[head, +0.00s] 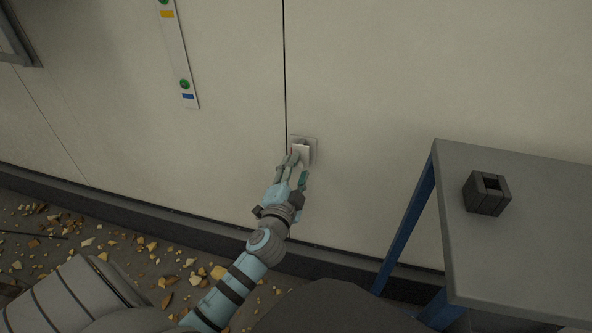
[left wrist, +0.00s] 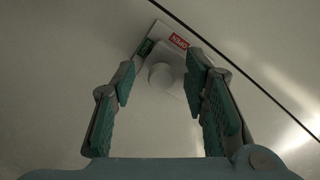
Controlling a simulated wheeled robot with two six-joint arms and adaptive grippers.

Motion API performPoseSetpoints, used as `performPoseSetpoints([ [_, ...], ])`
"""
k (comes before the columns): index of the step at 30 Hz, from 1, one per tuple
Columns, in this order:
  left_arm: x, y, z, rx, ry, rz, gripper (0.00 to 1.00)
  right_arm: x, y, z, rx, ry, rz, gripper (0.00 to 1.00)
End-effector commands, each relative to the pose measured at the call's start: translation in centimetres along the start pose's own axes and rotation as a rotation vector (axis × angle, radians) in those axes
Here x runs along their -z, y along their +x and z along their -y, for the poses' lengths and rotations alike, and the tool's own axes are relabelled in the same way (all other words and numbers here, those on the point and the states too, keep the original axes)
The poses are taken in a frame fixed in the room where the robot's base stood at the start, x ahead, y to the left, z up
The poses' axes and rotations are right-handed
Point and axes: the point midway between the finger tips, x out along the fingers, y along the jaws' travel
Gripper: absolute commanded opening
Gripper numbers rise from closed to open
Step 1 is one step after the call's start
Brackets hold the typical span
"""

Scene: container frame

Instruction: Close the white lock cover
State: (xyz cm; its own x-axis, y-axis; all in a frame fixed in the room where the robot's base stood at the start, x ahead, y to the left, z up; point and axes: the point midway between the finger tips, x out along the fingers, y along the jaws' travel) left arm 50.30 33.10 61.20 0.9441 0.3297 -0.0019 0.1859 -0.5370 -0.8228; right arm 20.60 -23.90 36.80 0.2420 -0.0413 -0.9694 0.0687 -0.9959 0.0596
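The white lock cover (head: 301,153) is a small pale square that seems to stand out from a square plate (head: 312,141) on the wall, just right of a vertical seam. A grey knob shows at the plate's top. In the left wrist view the lock plate (left wrist: 171,57) carries a red label, a green label and a round pale knob (left wrist: 161,75). My left gripper (head: 297,167) is open at the cover's lower edge, fingers pointing at the wall. In the left wrist view its fingers are apart, either side of the knob. Contact cannot be told. My right gripper is out of view.
A grey table (head: 520,236) with blue legs stands at the right, with a dark hollow block (head: 487,193) on it. A strip with green buttons (head: 178,55) is on the wall at upper left. Yellowish rubble (head: 218,272) lies on the floor. The wall around the lock is clear.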

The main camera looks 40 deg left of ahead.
Motion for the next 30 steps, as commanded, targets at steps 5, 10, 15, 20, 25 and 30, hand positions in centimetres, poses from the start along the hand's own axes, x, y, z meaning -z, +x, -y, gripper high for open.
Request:
performPoseSetpoints([
  [5,0.0,0.0,0.0,0.001,0.001,-0.001,0.41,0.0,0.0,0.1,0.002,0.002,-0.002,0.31],
  [10,0.0,-1.9,-0.1,-0.001,-0.001,-0.001,0.41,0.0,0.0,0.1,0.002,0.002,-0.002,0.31],
  [15,-0.1,-6.6,-0.1,-0.002,0.0,0.001,0.41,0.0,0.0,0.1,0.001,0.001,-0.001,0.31],
  [20,-0.1,-10.4,0.0,-0.002,0.0,0.002,0.41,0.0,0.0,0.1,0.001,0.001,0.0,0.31],
  [25,0.0,-12.0,0.0,0.0,0.0,0.0,0.41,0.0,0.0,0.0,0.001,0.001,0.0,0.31],
  [30,0.0,-12.0,0.1,0.001,0.0,-0.001,0.41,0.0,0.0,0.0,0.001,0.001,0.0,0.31],
])
